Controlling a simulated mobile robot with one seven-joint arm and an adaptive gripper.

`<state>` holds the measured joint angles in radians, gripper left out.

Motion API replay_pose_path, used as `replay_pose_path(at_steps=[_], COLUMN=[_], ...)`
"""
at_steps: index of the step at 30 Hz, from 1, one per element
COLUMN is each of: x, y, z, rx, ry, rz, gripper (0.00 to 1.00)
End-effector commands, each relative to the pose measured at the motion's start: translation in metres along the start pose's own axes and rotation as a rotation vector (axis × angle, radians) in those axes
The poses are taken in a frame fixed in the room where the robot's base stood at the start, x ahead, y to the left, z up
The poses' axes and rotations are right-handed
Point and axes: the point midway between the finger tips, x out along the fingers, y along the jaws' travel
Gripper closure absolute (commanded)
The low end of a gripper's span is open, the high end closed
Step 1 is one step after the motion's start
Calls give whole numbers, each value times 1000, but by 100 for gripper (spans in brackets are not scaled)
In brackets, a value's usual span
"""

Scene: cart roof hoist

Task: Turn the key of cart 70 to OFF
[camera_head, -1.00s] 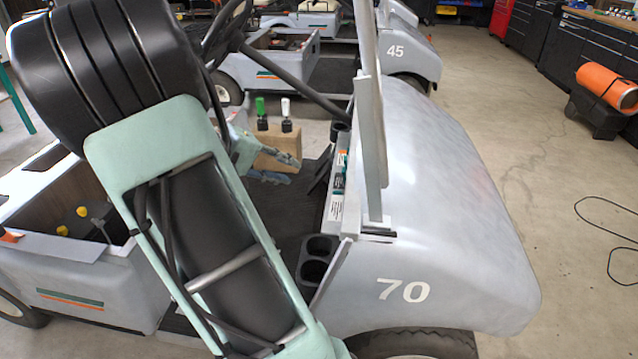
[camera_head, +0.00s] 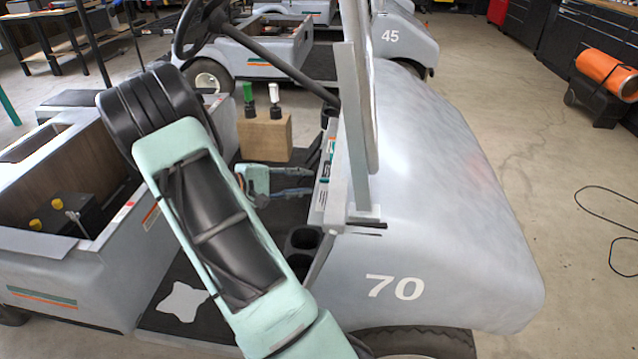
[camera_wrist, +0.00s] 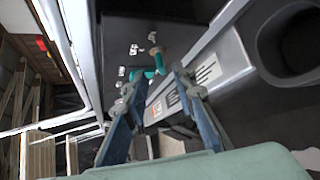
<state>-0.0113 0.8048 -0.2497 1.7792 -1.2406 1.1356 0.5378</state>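Cart 70 (camera_head: 440,230) stands in front of me, its number on the front fender. My gripper (camera_head: 308,181) is inside the cart, its fingers pointing right at the dash (camera_head: 322,187). In the wrist view my gripper (camera_wrist: 155,88) has its two fingers apart, with nothing visibly held between them. Beyond the fingertips is a dark panel (camera_wrist: 115,30) with small white markings. A small teal piece (camera_wrist: 150,73) and a tan knob-like piece (camera_wrist: 154,50) show there; I cannot tell for certain which is the key. The key's position cannot be read.
A windshield post (camera_head: 352,140) rises just right of the gripper. Cup holders (camera_head: 303,240) sit below it. A cardboard-coloured box (camera_head: 265,138) with a green and a white bottle-like item stands behind. The steering column (camera_head: 275,65) crosses above. Cart 45 (camera_head: 400,40) is farther back.

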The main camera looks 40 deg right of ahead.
Motion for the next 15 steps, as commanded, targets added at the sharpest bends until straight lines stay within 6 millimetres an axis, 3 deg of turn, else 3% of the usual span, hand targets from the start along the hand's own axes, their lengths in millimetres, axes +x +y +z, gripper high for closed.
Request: replay_pose_path(at_steps=[6,15], x=[39,56], y=[-2,0], z=[0,-1], rx=[0,0], ry=[-1,2], rz=[-1,0], gripper=[75,75])
